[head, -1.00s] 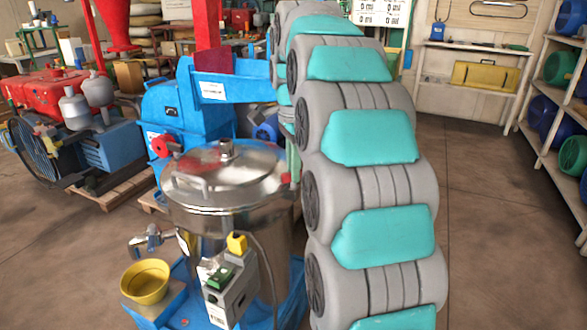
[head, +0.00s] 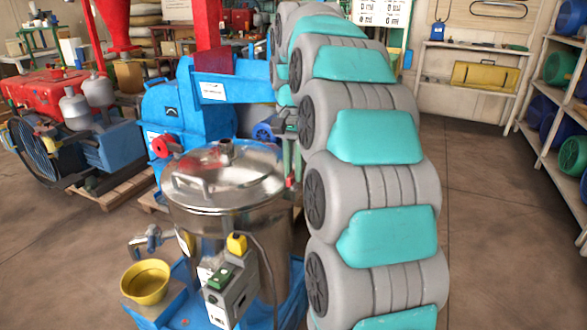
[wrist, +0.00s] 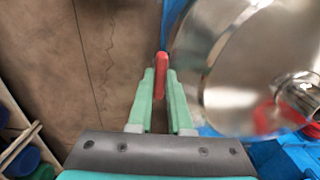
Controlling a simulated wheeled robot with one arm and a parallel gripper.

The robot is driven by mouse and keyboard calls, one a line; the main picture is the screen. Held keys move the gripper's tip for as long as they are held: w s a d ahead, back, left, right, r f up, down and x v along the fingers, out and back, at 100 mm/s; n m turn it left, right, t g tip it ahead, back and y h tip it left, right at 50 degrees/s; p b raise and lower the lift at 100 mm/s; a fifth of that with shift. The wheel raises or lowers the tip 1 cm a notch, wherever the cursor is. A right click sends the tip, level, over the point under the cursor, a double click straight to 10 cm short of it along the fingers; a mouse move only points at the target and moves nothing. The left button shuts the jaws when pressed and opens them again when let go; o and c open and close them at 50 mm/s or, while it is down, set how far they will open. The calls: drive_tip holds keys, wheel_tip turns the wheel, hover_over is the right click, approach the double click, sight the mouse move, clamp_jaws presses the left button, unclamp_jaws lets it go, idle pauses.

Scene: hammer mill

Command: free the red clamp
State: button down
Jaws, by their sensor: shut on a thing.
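A red clamp handle (wrist: 161,82) stands between the two green fingers of my gripper (wrist: 161,75) in the wrist view, beside the rim of the shiny steel pot (wrist: 235,55). My gripper is shut on this handle. In the head view a small part of the red handle (head: 290,182) shows at the right side of the steel pot (head: 226,185), just under my green fingers. My arm hides much of that side. How the clamp sits against the pot's lid cannot be made out.
The blue mill (head: 188,105) stands behind the pot, with a red knob (head: 163,146) at its front. A yellow bowl (head: 145,282) and a grey control box (head: 230,285) are in front. Shelving (head: 560,110) stands at the right, with open floor before it.

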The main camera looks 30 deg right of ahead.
drive_tip(key=shift+r, duration=0.1)
idle(0.3)
drive_tip(key=c, duration=0.8)
unclamp_jaws()
drive_tip(key=shift+c, duration=0.2)
